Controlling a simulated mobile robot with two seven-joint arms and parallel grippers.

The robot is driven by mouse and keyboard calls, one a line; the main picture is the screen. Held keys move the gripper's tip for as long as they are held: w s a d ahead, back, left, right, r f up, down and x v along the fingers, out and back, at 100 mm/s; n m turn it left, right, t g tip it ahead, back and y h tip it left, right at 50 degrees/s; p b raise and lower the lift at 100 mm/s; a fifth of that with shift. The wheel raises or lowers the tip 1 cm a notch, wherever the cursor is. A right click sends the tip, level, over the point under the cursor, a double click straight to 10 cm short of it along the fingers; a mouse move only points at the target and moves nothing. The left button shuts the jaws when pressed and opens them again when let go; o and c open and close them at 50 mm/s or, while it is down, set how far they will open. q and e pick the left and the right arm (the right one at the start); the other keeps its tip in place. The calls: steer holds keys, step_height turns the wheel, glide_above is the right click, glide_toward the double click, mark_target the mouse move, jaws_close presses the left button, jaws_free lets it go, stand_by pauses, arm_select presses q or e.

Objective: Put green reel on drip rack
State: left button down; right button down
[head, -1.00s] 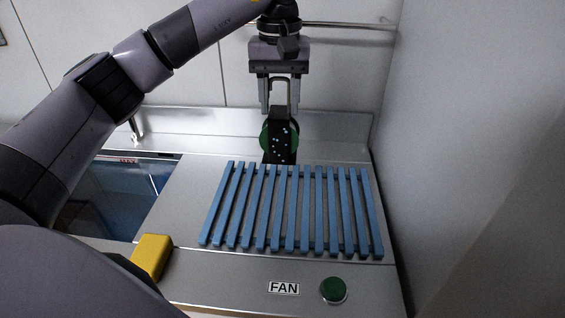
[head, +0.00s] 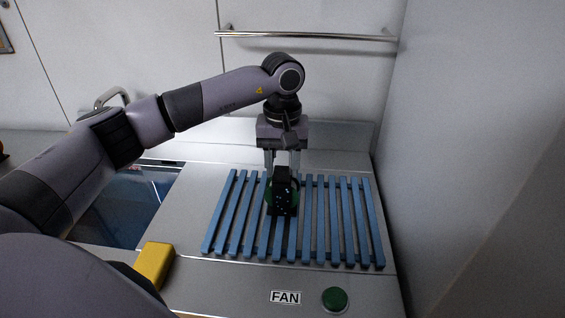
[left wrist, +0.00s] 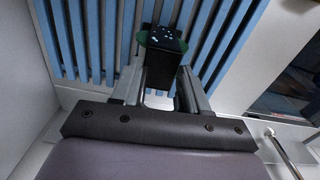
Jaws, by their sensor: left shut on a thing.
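The green reel (head: 269,196) has a black body with pale dots on it and green round sides. My left gripper (head: 283,170) is shut on it, pointing down, and holds it over the left-middle slats of the blue slatted drip rack (head: 339,225). I cannot tell whether the reel touches the slats. In the left wrist view the reel (left wrist: 160,45) sits between the fingers, with the rack's slats (left wrist: 92,45) behind it. My right gripper is not in view.
A yellow block (head: 153,264) lies left of the rack. A green button (head: 334,299) and a FAN label are on the front panel. A sink basin (head: 122,205) is at left. A wall closes the right side, and a rail (head: 305,35) runs along the back.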

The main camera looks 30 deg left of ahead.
arm_select(q)
steer(key=shift+f, duration=0.2)
steer(key=c, duration=0.6)
jaws_free()
steer(key=shift+o, duration=0.2)
steer(key=shift+r, duration=0.2)
step_height(320, 180, up, 12)
steer(key=shift+r+b, duration=0.1)
steer(key=shift+b, duration=0.55)
